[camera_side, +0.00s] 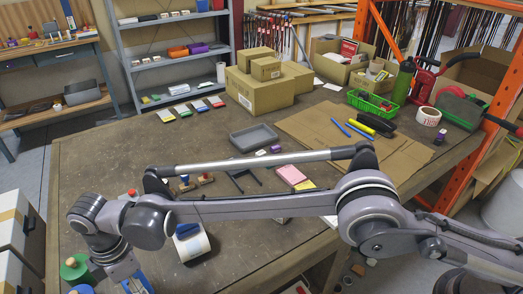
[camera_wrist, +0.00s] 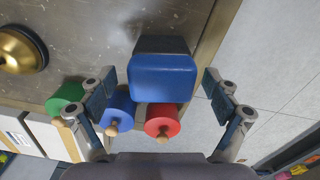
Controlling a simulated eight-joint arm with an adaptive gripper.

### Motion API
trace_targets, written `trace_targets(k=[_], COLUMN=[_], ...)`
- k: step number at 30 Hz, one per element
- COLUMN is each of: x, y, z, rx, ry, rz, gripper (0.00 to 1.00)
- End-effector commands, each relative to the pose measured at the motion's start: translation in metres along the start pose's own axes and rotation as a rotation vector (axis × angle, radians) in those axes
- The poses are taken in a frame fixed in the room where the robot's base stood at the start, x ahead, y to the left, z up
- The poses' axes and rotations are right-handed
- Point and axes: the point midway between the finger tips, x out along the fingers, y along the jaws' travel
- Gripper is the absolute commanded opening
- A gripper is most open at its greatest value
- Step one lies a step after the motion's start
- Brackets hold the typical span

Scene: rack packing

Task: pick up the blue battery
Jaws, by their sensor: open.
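In the wrist view a blue block with a dark end, which looks like the blue battery (camera_wrist: 163,76), lies near the edge of the table. My gripper (camera_wrist: 160,84) is open, one finger on each side of the block in the picture. The block shows between the fingertips, and I see no clear contact. In the side view my gripper (camera_side: 132,279) is at the lower left, cut by the frame's bottom. The battery cannot be made out surely there.
Cardboard boxes (camera_side: 259,90) and a grey tray (camera_side: 254,138) stand farther back.

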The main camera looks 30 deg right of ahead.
Motion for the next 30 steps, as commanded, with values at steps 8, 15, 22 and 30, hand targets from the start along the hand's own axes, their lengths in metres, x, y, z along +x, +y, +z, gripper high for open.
trace_targets(k=[8,15,22,30], x=[0.034,0.036,0.036,0.035], y=[-0.002,-0.002,-0.002,-0.002], z=[0.0,0.0,0.001,0.001], rx=[0.0,0.0,0.0,0.0], ry=[0.0,0.0,0.0,0.0], rz=[0.0,0.0,0.0,0.0], gripper=[0.89,0.89,0.34,0.11])
